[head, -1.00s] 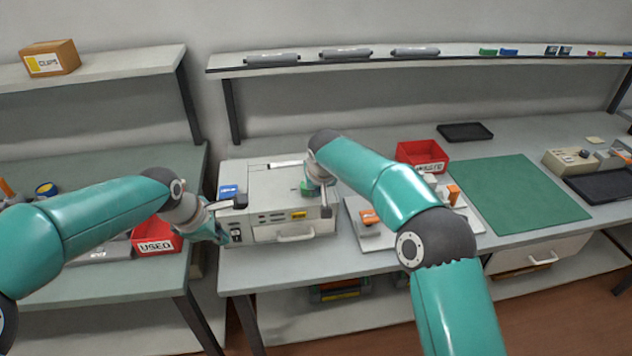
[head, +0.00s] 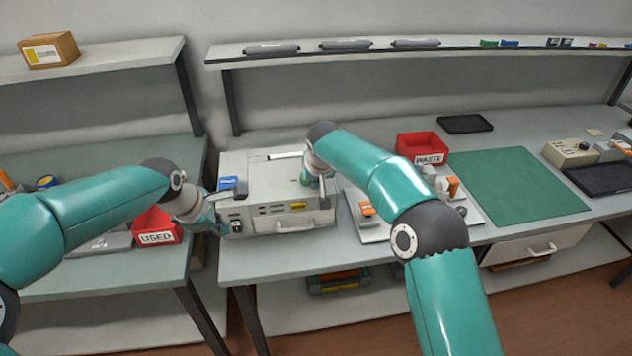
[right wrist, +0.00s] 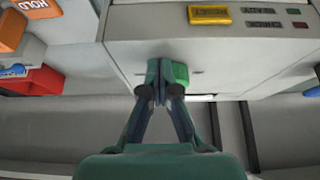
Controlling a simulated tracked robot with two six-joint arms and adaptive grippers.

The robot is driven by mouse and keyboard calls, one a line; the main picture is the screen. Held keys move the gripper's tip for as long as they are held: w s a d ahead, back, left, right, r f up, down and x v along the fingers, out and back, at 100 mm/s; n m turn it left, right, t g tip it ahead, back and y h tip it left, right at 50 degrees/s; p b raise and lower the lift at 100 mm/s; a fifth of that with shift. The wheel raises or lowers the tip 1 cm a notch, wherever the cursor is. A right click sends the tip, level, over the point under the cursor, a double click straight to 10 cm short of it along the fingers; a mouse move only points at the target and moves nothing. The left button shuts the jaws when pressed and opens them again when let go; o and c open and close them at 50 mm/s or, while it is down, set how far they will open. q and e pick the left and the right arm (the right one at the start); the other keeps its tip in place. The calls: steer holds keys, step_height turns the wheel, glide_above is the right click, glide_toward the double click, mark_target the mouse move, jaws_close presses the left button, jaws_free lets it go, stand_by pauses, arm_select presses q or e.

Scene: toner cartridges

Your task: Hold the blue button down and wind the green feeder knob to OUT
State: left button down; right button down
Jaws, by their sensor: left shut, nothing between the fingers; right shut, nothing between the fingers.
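The pale grey printer-like machine (head: 262,181) stands on the bench with a blue button (head: 228,182) on its left top edge. My left gripper (head: 236,193) is shut and empty at that corner, close to the button; I cannot tell whether it touches. The green knob (head: 304,178) is mostly hidden behind my right gripper (head: 323,190) in the head view. In the right wrist view my right gripper (right wrist: 160,88) is shut and empty, with its tips right beside the green knob (right wrist: 180,75). The knob is not between the fingers.
A red USED bin (head: 157,227) is left of the machine. To its right are a plate with orange-handled parts (head: 375,230), a red WASTE bin (head: 422,147) and a green mat (head: 520,193). A shelf (head: 365,57) with grey cartridges runs above.

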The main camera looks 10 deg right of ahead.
steer(key=shift+w+a+r, duration=0.15)
steer(key=shift+w+r, duration=0.15)
steer(key=shift+a, duration=0.3)
steer(key=shift+s+a, duration=0.1)
steer(key=shift+a, duration=1.05)
steer(key=shift+s+a+f, duration=0.1)
steer(key=shift+s+a, duration=0.05)
steer(key=shift+s, duration=0.1)
stand_by(0.3)
